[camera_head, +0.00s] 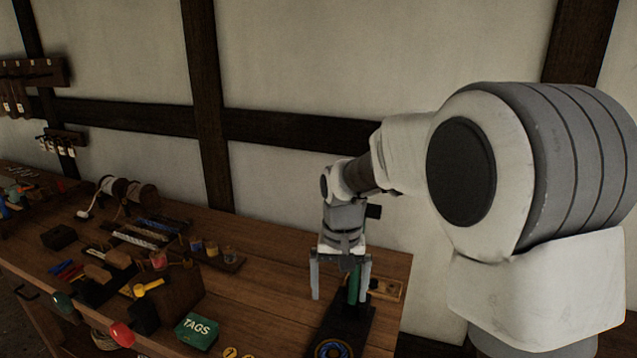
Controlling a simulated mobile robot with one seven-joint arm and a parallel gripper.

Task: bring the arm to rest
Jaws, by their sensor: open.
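My gripper (341,284) points down over the right end of the wooden workbench (275,262). Its two fingers are spread apart. A green upright thing (353,284) shows between and behind the fingers, standing on a dark base (345,325). I cannot tell whether either finger touches it.
A green TAGS tin (197,331) stands near the front edge. A dark wooden block with a yellow-handled tool (149,287) is left of it. Small jars (212,248) and rope samples stand further back. Bare bench lies left of my gripper. The wall is behind.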

